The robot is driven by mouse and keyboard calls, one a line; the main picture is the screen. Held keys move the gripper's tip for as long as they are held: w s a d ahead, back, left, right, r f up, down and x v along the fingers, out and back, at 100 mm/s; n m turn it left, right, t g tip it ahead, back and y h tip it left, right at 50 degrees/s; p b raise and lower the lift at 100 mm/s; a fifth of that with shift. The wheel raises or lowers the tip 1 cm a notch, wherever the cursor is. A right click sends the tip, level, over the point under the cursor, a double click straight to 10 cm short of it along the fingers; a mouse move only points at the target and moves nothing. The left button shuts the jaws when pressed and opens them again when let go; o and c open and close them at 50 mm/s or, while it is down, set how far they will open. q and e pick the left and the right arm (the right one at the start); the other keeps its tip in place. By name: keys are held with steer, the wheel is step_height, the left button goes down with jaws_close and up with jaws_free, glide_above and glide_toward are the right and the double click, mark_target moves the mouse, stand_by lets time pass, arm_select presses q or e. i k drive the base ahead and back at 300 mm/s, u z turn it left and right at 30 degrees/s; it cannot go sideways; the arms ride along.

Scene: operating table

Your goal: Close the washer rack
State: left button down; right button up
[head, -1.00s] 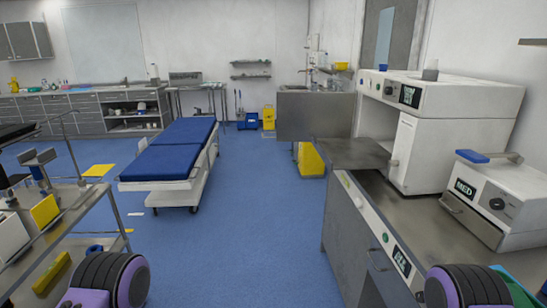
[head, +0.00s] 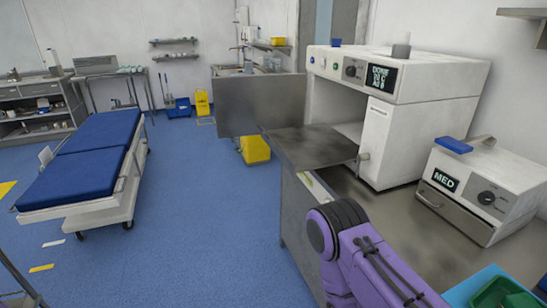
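A white washer-like machine (head: 425,74) with a lit display stands on the counter at the right. Neither gripper shows.
A smaller white box marked MED (head: 474,190) sits on the counter (head: 400,208) at the right. A blue tray (head: 474,285) with a green container (head: 503,293) is at the lower right. A blue-topped bed (head: 85,155) stands left; the blue floor between is clear.

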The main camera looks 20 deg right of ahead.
mark_target(304, 148)
steer(key=z, duration=0.45)
steer(key=i, duration=0.75)
steer(key=z, duration=0.7)
